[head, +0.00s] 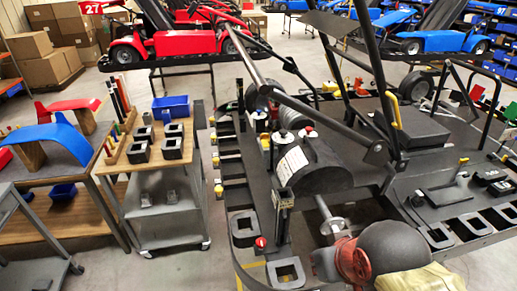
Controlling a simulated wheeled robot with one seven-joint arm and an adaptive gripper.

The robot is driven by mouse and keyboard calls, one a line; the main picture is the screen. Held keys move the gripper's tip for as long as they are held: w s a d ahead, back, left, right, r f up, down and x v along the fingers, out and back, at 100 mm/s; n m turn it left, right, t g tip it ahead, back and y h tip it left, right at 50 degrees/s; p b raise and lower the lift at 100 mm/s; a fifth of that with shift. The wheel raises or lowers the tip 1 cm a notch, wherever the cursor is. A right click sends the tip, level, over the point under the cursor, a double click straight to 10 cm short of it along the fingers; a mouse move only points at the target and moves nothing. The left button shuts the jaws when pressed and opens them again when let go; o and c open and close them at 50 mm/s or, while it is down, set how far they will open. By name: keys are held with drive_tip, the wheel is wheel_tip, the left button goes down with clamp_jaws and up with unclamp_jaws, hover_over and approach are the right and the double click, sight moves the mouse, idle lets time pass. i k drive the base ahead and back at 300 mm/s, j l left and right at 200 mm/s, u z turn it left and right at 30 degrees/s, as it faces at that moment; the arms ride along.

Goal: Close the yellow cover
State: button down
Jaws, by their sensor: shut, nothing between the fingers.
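I cannot tell for sure which thing is the yellow cover. A narrow upright yellow piece (393,83) stands at the left edge of a dark box on the black workstation at the right; whether it is a handle or a cover on edge is unclear. A pale yellow, creased surface (422,280) is cut off by the bottom edge at the right. Beside it are a large dark grey rounded form and a reddish-brown part, which I cannot identify. I cannot make out my gripper's fingers anywhere in the head view.
The black workstation (440,186) fills the right, with dark bars crossing above it. A wooden-topped cart (150,182) with a blue bin (171,107) stands left of it, beside another table holding a blue curved panel (50,138). Grey floor (170,272) is clear at the lower left.

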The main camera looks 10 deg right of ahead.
sight(266, 142)
drive_tip(key=j+z, duration=0.15)
drive_tip(key=j, duration=0.5)
drive_tip(key=k+j+z, duration=0.1)
drive_tip(key=j, duration=0.6)
drive_tip(key=i+j+z, duration=0.3)
drive_tip(key=i+j, duration=0.65)
drive_tip(key=i, duration=0.3)
drive_tip(key=z, duration=0.05)
